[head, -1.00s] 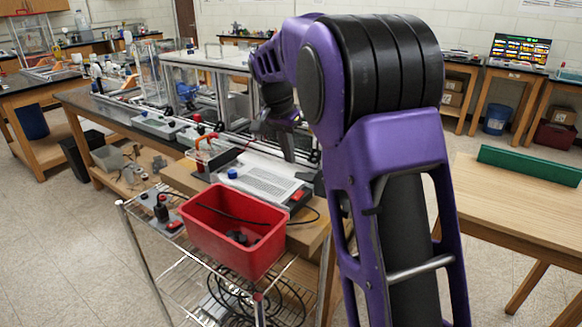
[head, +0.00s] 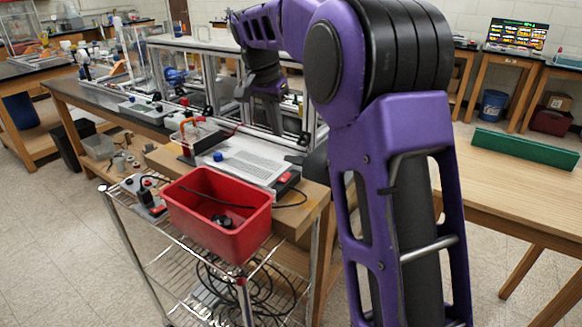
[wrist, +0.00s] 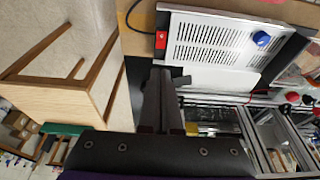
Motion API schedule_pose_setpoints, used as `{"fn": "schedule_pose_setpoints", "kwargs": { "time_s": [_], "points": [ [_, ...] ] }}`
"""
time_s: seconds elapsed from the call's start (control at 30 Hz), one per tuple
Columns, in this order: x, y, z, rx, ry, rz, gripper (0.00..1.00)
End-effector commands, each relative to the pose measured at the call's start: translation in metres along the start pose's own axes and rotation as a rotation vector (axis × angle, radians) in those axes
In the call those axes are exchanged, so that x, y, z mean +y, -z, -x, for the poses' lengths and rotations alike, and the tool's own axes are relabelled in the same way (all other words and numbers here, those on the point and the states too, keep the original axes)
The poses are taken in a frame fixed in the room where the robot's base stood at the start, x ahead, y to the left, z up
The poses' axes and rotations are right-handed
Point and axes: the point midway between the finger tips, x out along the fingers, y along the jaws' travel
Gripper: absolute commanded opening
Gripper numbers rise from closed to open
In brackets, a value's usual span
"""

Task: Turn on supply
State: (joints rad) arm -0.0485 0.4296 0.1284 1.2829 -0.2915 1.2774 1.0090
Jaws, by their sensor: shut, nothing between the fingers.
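The supply is a light grey box with a slotted top (head: 250,165), lying on a wooden board beside the frame. It has a blue knob (head: 217,156) at one end and a red switch (head: 285,177) at the near right corner. In the wrist view the slotted box (wrist: 215,50), blue knob (wrist: 261,38) and red switch (wrist: 161,40) all show. My gripper (wrist: 163,75) is shut and empty. Its fingertips appear just below the red switch in the wrist view, apart from it. In the head view my arm partly hides the gripper. Whether the switch is on or off cannot be told.
A red bin (head: 218,225) with a black cable stands on a wire cart (head: 150,245) in front of the supply. The aluminium extrusion frame (head: 205,70) stands behind. A wooden table (head: 525,185) with a green bar (head: 527,157) is at right.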

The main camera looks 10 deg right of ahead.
Motion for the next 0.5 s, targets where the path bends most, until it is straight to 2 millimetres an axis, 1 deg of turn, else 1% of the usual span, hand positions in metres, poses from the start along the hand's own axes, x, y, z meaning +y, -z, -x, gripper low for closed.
{"fn": "schedule_pose_setpoints", "kwargs": {
  "time_s": [0.37,0.5],
  "points": [
    [-0.0009,-0.0007,0.0012,0.0,0.0,0.0,0.0],
    [-0.0007,-0.0008,-0.0052,-0.001,-0.001,-0.001,0.0]
  ]
}}
